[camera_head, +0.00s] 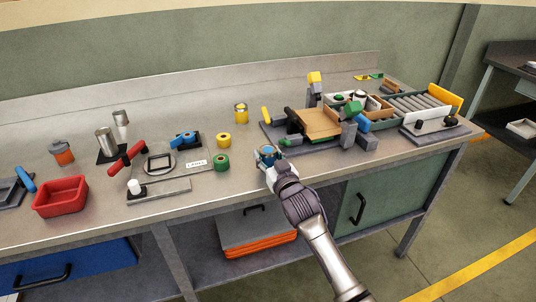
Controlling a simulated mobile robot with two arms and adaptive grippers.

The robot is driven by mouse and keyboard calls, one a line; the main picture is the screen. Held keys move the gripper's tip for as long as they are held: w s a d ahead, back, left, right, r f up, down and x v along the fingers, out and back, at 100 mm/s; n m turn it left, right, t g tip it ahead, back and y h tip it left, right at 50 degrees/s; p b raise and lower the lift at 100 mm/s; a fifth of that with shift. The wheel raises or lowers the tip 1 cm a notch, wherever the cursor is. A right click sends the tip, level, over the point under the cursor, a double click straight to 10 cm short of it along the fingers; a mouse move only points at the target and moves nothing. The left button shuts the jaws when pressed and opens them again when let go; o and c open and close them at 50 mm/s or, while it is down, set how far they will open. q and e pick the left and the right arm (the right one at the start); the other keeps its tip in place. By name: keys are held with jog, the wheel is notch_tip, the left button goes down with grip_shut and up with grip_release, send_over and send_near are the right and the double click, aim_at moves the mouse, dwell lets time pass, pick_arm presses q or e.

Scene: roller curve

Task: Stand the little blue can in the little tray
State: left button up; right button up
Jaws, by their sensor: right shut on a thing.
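My right gripper (268,156) reaches in from the bottom and is shut on a small blue can (267,149) near the front edge of the bench. The gripper hides much of the can, and I cannot tell whether it touches the bench top. A small red tray (60,197) with raised walls is at the left front of the bench, well to the left of the gripper. It looks empty. My left gripper is not in view.
A wooden-topped fixture (318,123) stands to the right. Bare bench lies along the front edge.

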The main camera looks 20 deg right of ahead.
jog(key=shift+f, duration=0.1)
jog(key=o, duration=1.2)
jog(key=shift+o, duration=0.2)
jog(key=shift+s+f+b, duration=0.15)
jog(key=shift+f+b, duration=0.05)
jog(key=shift+b, duration=0.35)
jog(key=s, duration=1.3)
jog(key=shift+s+d+r+b, duration=0.2)
jog(key=shift+s+d+b, duration=0.1)
jog(key=shift+b, duration=0.1)
